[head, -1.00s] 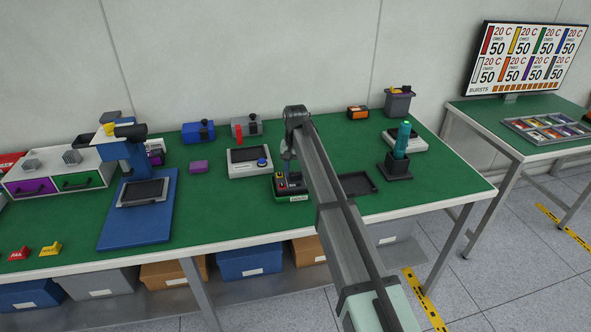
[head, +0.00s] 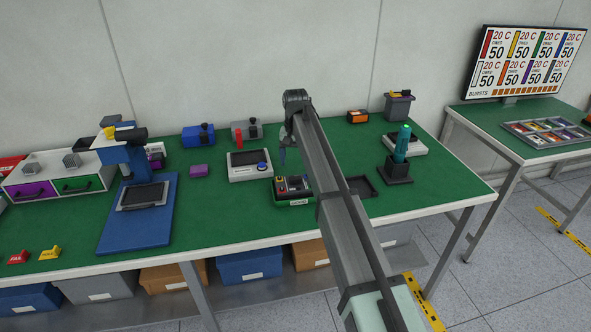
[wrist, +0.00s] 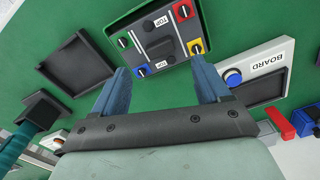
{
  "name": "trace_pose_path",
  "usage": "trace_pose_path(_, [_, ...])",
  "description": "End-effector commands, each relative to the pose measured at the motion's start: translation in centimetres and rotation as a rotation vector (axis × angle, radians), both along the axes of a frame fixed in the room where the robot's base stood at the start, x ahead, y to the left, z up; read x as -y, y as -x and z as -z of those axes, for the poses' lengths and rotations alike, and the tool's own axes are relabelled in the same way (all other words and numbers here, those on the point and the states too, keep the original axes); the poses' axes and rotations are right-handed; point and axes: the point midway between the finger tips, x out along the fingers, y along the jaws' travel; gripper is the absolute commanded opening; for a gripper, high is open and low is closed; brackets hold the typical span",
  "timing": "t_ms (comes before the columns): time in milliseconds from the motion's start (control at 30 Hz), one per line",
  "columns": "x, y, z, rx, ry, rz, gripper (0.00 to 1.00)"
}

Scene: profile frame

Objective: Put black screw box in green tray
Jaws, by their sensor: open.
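The green tray (head: 300,202) stands near the table's front edge; it also shows in the wrist view (wrist: 112,22). Inside it lies a dark grey flat piece (wrist: 165,32) marked TOP, with small red, yellow, blue and black parts at its corners. The small black part (wrist: 125,42) is at the left corner in the wrist view; I cannot tell whether it is the black screw box. My gripper (head: 283,156) is above the tray, its blue fingers (wrist: 160,85) open and apart, with nothing between them. My arm hides part of the tray's right side in the head view.
A black shallow tray (head: 361,187) is to the right, and a dark stand with a teal tool (head: 400,155) beyond it. A white board fixture (head: 248,175) is behind left. Green table is clear between.

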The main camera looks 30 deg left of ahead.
Motion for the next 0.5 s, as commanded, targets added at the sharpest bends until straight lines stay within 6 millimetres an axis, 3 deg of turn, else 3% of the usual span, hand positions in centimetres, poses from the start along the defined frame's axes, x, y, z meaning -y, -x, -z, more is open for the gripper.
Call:
trace_pose_path(200, [-0.1,-0.1,-3.7,0.001,0.0,0.0,0.75])
trace_pose_path(500, [0.0,0.0,-5.9,0.0,0.0,0.0,0.75])
